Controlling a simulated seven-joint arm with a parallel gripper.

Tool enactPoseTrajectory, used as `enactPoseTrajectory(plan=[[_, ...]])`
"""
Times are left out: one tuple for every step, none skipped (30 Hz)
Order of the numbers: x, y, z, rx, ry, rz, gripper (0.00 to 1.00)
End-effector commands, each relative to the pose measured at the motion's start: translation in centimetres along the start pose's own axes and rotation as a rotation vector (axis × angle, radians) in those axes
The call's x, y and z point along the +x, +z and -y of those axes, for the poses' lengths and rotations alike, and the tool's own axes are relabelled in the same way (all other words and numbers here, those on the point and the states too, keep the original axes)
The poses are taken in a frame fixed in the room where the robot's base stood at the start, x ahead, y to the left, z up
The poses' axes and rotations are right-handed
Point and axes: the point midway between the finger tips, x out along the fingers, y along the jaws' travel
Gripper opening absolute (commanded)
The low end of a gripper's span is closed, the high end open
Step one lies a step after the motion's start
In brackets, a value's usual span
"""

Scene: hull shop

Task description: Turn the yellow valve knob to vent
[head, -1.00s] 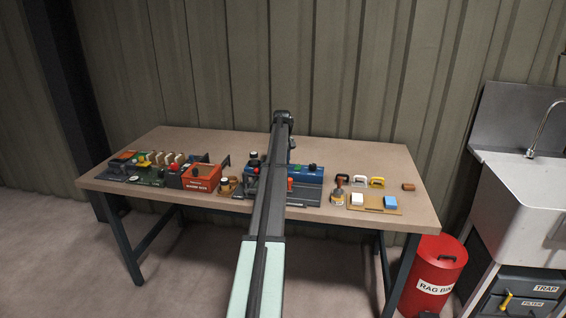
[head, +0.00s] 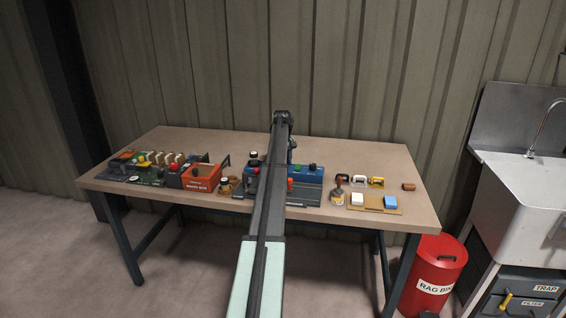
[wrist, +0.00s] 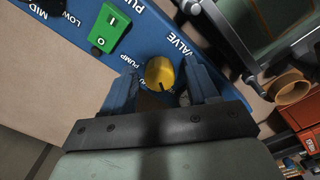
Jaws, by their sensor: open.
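The yellow valve knob (wrist: 160,73) sits on a blue panel (wrist: 150,22) in the wrist view. The lettering "VALVE" and "PUMP" shows beside it. My gripper (wrist: 163,84) is open, with one finger on each side of the knob; I cannot tell whether either finger touches it. Some lettering near the knob is partly covered, and the vent mark cannot be made out. In the head view the blue panel (head: 307,187) shows at mid-table, partly behind my arm, which hides the knob.
A green rocker switch (wrist: 109,28) is on the same panel. An orange-red bin (head: 201,178) and small brown cups stand left of the panel on the workbench (head: 418,207). The bench's back strip is mostly clear.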

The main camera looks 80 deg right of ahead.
Motion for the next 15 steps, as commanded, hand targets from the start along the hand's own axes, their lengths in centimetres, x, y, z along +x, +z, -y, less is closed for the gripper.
enactPoseTrajectory(plan=[[0.0,0.0,0.0,0.0,0.0,0.0,0.59],[0.0,0.0,0.0,0.0,0.0,0.0,0.59],[0.0,0.0,0.0,0.0,0.0,0.0,0.59],[0.0,0.0,0.0,0.0,0.0,0.0,0.59],[-0.1,0.0,0.0,0.0,0.0,0.0,0.59],[-0.2,0.0,0.0,0.0,0.0,-0.001,0.59],[-0.4,0.0,0.0,0.0,0.001,-0.001,0.59],[-0.6,0.0,0.0,0.001,0.001,-0.001,0.59],[-0.9,-0.1,-0.1,0.0,0.001,-0.001,0.59],[-1.3,-0.1,-0.1,0.0,0.001,-0.002,0.59],[-1.7,-0.1,-0.1,0.0,0.002,-0.002,0.59],[-2.2,-0.1,-0.1,0.0,0.001,-0.002,0.59],[-2.7,-0.1,-0.1,0.0,0.001,-0.001,0.59],[-3.3,-0.1,-0.1,0.0,0.001,-0.001,0.59],[-4.1,-0.1,-0.1,0.0,0.002,-0.002,0.59]])
